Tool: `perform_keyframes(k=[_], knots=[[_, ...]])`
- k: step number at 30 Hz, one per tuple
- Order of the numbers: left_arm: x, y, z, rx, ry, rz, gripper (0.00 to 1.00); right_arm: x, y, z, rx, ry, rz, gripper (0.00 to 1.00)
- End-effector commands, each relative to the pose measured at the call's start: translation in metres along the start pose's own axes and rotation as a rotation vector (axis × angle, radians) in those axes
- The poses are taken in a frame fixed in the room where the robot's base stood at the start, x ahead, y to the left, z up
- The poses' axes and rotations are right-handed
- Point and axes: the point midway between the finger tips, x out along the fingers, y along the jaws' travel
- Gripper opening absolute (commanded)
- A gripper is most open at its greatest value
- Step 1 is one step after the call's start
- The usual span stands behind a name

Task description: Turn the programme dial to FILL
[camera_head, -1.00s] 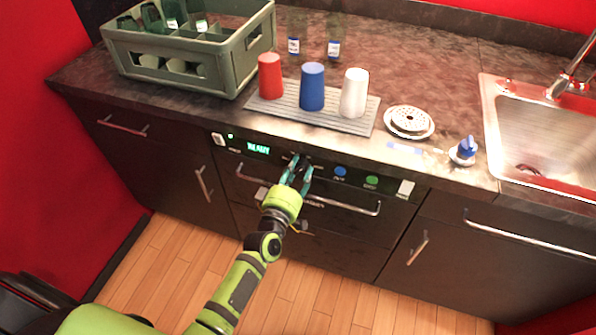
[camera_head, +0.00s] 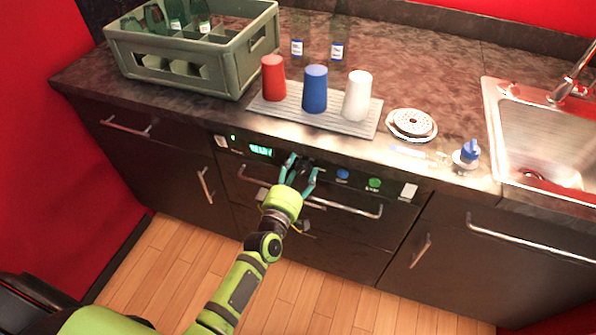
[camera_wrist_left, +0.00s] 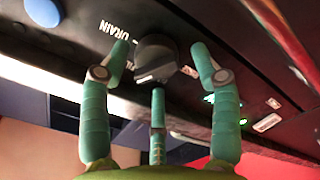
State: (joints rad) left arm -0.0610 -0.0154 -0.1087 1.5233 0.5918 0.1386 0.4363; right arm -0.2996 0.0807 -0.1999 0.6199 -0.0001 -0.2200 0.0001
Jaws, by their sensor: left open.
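The programme dial (camera_wrist_left: 155,56) is a dark round knob with a pale pointer line, on the dark machine's front panel. In the left wrist view the word DRAIN (camera_wrist_left: 117,32) is printed beside it; another label at its right is too small to read. In the head view the dial (camera_head: 305,164) is partly hidden by my fingers. My left gripper (camera_head: 304,166) is open, its teal fingers spread around the dial. In the left wrist view its fingertips (camera_wrist_left: 161,58) stand on different sides of the knob; I cannot tell whether they touch it. My right gripper is not in view.
The panel has a lit display (camera_head: 261,151), a blue button (camera_head: 342,174) and a green button (camera_head: 374,183). A handle bar (camera_head: 345,208) runs below. Above, the counter holds a crate (camera_head: 190,62), cups on a drainer (camera_head: 340,125) and a sink (camera_head: 545,130).

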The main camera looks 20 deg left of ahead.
Motion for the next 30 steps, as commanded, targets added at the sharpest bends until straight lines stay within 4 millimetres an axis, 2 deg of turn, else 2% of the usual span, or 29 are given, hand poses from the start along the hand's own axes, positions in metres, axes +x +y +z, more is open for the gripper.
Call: perform_keyframes(k=[4, 7, 15, 21, 24, 30], knots=[[-0.006, -0.001, 0.002, -0.001, -0.004, -0.003, 0.63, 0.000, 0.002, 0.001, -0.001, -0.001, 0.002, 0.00], [-0.020, -0.002, 0.002, -0.001, -0.005, -0.004, 0.63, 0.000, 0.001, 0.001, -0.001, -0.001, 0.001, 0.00], [-0.077, -0.003, 0.001, 0.000, -0.004, -0.005, 0.63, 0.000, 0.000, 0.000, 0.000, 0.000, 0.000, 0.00], [-0.108, -0.001, -0.001, 0.000, -0.001, -0.001, 0.63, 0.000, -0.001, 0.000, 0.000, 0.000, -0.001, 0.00], [-0.116, -0.001, -0.001, 0.000, -0.001, -0.001, 0.63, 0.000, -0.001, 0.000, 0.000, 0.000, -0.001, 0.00], [-0.120, -0.001, -0.001, -0.001, 0.001, 0.000, 0.63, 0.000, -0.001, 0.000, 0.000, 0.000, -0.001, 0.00]])
